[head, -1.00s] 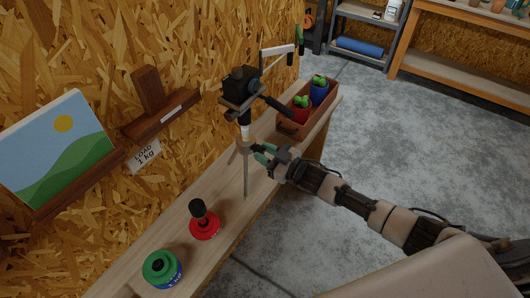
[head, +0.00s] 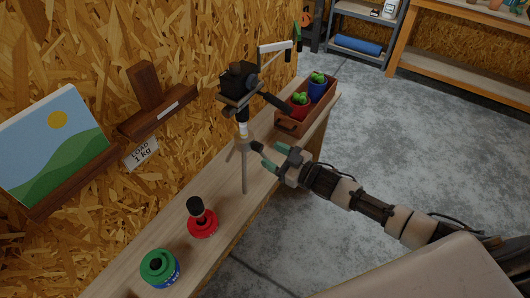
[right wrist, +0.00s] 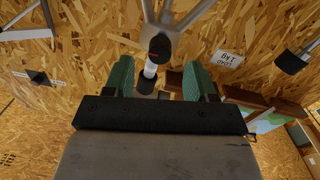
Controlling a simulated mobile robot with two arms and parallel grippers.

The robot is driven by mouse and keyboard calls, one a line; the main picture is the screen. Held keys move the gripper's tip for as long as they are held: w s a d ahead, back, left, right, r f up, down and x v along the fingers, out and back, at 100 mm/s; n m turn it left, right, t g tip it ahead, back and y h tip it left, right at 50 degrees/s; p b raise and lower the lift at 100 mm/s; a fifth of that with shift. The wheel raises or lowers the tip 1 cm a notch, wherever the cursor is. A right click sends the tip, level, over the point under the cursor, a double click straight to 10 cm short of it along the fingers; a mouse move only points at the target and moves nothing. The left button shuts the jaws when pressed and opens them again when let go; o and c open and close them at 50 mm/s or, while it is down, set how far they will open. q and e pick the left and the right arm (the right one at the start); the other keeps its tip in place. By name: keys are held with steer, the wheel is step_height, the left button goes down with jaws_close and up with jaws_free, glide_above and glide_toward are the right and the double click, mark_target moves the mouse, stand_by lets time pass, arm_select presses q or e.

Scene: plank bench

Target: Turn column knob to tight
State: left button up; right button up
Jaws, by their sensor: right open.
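A tripod (head: 244,172) with a black camera (head: 238,82) on top stands upright on the plank bench (head: 215,240). Its white centre column (head: 243,129) shows below the camera; in the right wrist view the column (right wrist: 150,70) appears upside down. A black knob (right wrist: 160,46) with a small red mark sits at the collar where the legs meet. My right gripper (head: 263,157) is open beside the collar, with its green fingers apart. In the right wrist view its fingers (right wrist: 158,80) lie either side of the column, below the knob in the picture. Nothing is clearly between them in grip. My left gripper is out of view.
A brown planter box (head: 291,128) with plants stands at the far end. A wall shelf (head: 158,112) and a landscape picture (head: 50,140) are at left.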

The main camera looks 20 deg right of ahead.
steer(key=b+v, duration=0.1)
steer(key=v, duration=0.6)
stand_by(0.3)
steer(key=s+d+f+m+g+h+b, duration=0.1)
steer(key=s+d+f+m+g+h, duration=0.15)
steer(key=f, duration=0.75)
steer(key=s+d+f+m+g+h+b, duration=0.15)
steer(key=s+f+h, duration=0.25)
steer(key=f, duration=0.7)
steer(key=s+d+f+m+g+h, duration=0.1)
steer(key=s+d+f+h, duration=0.2)
steer(key=f, duration=0.7)
steer(key=s+a+f+g, duration=0.2)
steer(key=s+f, duration=0.4)
steer(key=s, duration=0.4)
steer(key=s+a+f+m+g+b, duration=0.1)
steer(key=s+a+f+g, duration=0.2)
steer(key=s+f, duration=0.3)
steer(key=s+a+f+g+h+b, duration=0.1)
steer(key=s+a+f+g, duration=0.2)
steer(key=s, duration=1.3)
step_height(320, 180, down, 3)
steer(key=shift+f+m+g, duration=0.1)
steer(key=shift+m+g, duration=0.2)
steer(key=shift+m, duration=0.1)
